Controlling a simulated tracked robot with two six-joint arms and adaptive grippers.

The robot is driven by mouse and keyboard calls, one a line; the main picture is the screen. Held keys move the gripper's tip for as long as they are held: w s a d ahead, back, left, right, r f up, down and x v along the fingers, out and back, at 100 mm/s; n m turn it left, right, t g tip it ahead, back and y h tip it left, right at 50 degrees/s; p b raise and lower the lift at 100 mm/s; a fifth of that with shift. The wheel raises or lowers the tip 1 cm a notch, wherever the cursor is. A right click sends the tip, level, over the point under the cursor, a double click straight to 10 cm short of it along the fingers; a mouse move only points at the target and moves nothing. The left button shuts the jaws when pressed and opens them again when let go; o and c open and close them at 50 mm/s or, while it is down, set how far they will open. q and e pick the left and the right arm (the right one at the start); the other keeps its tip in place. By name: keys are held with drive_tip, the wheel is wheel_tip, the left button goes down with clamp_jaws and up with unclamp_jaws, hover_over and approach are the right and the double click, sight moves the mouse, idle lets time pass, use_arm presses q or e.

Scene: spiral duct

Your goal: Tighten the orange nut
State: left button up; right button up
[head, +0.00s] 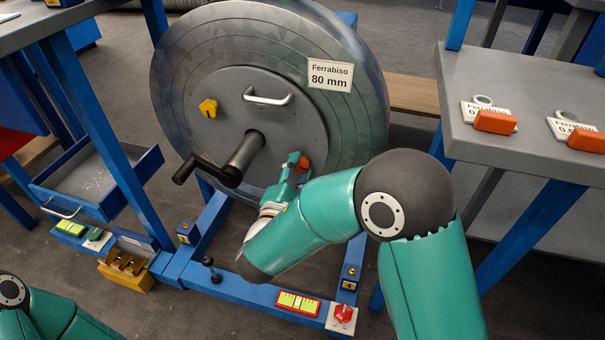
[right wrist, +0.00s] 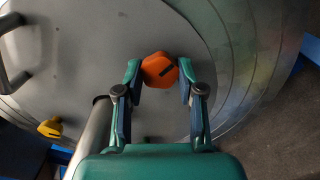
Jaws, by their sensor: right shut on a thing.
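The orange nut (right wrist: 158,70) sits on the face of a large grey disc (right wrist: 195,35), with a dark mark across it. My right gripper (right wrist: 159,78) is shut on the nut, one finger on each side of it. In the head view the nut (head: 301,162) shows as a small orange patch at the lower right of the disc's inner plate. My right gripper (head: 296,172) is there, partly hidden by my own arm. My left gripper is out of view; only part of my left arm shows at the bottom left.
A yellow knob (head: 208,108), a metal handle (head: 267,98) and a crank (head: 205,170) stick out from the disc. The blue frame (head: 220,283) runs below. A grey table (head: 520,75) with orange blocks stands at the right, and a blue tray (head: 95,180) at the left.

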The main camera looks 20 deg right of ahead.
drive_tip(key=m, duration=0.6)
drive_tip(key=shift+s+f, duration=0.1)
drive_tip(key=shift+f, duration=0.2)
drive_tip(key=m, duration=0.6)
idle(0.3)
drive_tip(key=o, duration=1.1)
drive_tip(key=shift+c, duration=0.2)
drive_tip(key=shift+o, duration=0.4)
drive_tip(key=shift+r+m, duration=0.2)
drive_tip(key=shift+m, duration=0.1)
drive_tip(key=v, duration=0.7)
drive_tip(key=shift+s+a+f, duration=0.1)
drive_tip(key=shift+s, duration=0.05)
